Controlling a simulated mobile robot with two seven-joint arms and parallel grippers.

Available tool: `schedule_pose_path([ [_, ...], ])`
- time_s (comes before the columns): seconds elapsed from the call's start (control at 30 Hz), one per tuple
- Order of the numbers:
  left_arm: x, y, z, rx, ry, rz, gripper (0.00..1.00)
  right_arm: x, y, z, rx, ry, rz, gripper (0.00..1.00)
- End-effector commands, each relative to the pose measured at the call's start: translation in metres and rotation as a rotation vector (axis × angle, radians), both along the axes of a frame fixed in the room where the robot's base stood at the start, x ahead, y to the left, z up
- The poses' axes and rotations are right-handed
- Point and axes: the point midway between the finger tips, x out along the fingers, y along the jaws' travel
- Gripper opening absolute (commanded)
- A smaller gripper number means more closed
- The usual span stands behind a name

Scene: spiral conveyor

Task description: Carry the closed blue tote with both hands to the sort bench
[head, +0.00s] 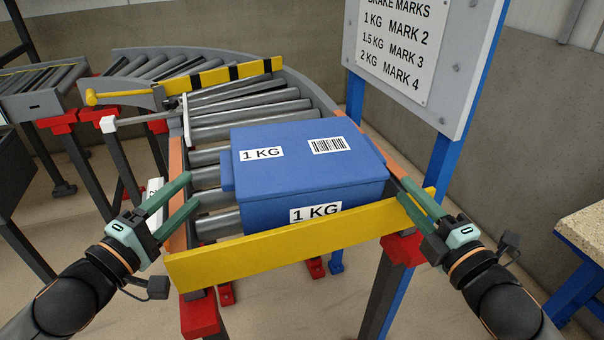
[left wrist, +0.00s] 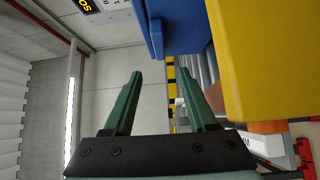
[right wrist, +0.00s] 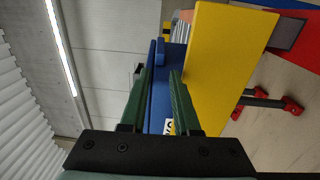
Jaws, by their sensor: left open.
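The closed blue tote (head: 305,185) sits on the rollers at the conveyor's near end, behind a yellow stop bar (head: 300,243). Its lid and front carry "1 KG" labels. My left gripper (head: 191,190) is open and empty, left of the tote and apart from its left handle (head: 227,173). My right gripper (head: 401,188) is at the tote's right end. In the right wrist view, blue tote parts (right wrist: 157,100) show between its fingers; contact is unclear. The right handle is hidden in the head view.
A brake marks sign (head: 425,50) on a blue post stands behind the tote's right side. A bench with a speckled top (head: 585,228) and blue legs is at the far right. The curved roller conveyor (head: 175,65) runs back and left. A yellow-tipped lever (head: 115,97) is at left.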

Motion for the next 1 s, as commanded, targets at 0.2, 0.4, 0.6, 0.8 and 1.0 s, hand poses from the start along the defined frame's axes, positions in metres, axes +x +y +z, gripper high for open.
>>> schedule_pose_path([
  [0.2,0.023,-0.012,0.002,0.0,-0.003,0.0,0.57,0.024,0.008,0.002,0.003,-0.001,-0.001,0.3],
  [0.4,0.045,-0.023,0.003,0.0,-0.004,0.001,0.57,0.048,0.016,0.003,0.002,0.0,0.0,0.3],
  [0.6,0.068,-0.035,0.004,0.0,-0.003,0.0,0.57,0.072,0.023,0.004,0.002,0.0,0.0,0.3],
  [0.8,0.084,-0.043,0.004,0.0,-0.001,0.0,0.57,0.089,0.029,0.005,0.002,0.0,0.0,0.3],
  [1.0,0.088,-0.046,0.003,0.0,0.0,0.0,0.57,0.095,0.031,0.004,0.001,0.001,0.001,0.3],
])
